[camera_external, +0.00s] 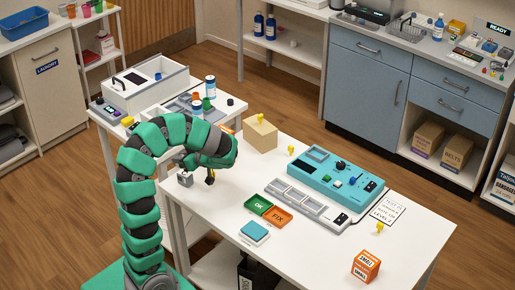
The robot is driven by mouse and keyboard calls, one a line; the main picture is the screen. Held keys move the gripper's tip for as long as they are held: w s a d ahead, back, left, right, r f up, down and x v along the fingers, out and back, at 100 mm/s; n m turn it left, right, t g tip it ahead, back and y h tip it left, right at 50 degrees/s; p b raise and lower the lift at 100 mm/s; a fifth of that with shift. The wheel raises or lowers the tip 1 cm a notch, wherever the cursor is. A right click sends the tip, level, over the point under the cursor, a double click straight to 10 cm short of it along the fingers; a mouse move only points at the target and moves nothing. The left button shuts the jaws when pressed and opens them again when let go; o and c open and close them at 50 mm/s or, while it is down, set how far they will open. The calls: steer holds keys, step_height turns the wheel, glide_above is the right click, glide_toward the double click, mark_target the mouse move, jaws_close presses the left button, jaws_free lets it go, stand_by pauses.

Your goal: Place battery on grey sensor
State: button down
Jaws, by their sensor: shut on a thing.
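My gripper (208,174) is low over the left end of the white table, at the end of my green and black arm. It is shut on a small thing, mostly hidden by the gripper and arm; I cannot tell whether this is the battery. A small grey block (185,179) shows just left of the gripper, near the table's left edge. I cannot tell whether it is the grey sensor, or whether it touches the gripper. No other battery can be made out.
On the white table (330,257) are a teal device (326,175), a grey tray strip (297,200), green OK and orange FIX trays (270,211), a teal-topped pad (255,232), an orange box (366,266) and a cardboard block (260,135). The front middle is clear.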

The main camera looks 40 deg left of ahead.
steer(key=shift+w+a, duration=0.15)
steer(key=shift+w, duration=0.15)
step_height(320, 180, down, 4)
steer(key=shift+w+r+b, duration=0.1)
steer(key=shift+r+b, duration=0.05)
steer(key=shift+b, duration=0.9)
steer(key=shift+r, duration=0.1)
steer(key=c, duration=1.2)
jaws_free()
steer(key=shift+c, duration=0.2)
steer(key=shift+r, duration=0.1)
steer(key=p+v, duration=0.4)
steer(key=v, duration=0.8)
